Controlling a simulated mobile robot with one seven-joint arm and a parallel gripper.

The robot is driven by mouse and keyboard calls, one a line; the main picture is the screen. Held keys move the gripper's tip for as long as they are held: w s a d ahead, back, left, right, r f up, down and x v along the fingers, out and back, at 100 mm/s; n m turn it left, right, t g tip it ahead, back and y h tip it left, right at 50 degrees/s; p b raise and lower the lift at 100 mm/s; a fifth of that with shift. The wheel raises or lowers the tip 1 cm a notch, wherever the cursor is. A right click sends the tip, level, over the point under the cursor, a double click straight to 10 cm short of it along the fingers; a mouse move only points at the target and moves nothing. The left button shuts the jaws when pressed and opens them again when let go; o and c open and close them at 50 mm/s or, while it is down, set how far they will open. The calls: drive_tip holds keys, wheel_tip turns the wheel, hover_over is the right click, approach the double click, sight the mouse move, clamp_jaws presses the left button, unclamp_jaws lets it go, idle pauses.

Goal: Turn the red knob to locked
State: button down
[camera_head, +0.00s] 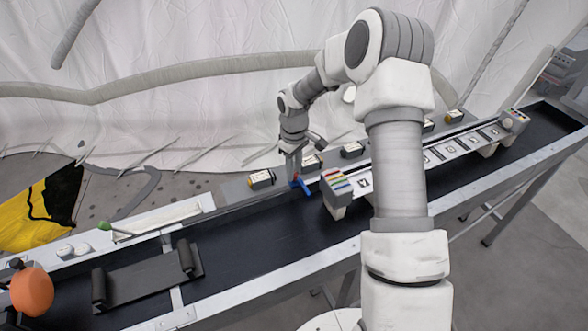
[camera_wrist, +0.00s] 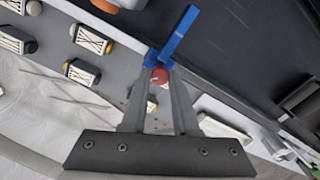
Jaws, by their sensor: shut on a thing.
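The red knob (camera_wrist: 160,77) is small and round in the wrist view, between the tips of my gripper (camera_wrist: 157,82). A blue bar-shaped piece (camera_wrist: 180,34) with a crosspiece lies just beyond the fingertips, touching or close to the knob. My gripper is shut on the red knob, and its fingers partly cover it. In the head view my gripper (camera_head: 295,174) points down at the belt's far edge, with the blue piece (camera_head: 305,185) at its tips. I cannot read any locked marking.
A dark conveyor belt (camera_head: 235,236) runs across the head view. A rail with marked cards (camera_head: 450,150) and a box with coloured strips (camera_head: 337,186) stand right of my gripper. Several small boxes (camera_head: 262,179) line the far ledge.

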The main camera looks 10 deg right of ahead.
drive_tip(key=shift+m, duration=0.3)
drive_tip(key=shift+f+m+b, duration=0.1)
drive_tip(key=shift+m+b, duration=1)
drive_tip(key=shift+m, duration=0.1)
drive_tip(key=shift+m+b, duration=0.85)
drive_tip(key=shift+m, duration=1.35)
drive_tip(key=c, duration=0.7)
unclamp_jaws()
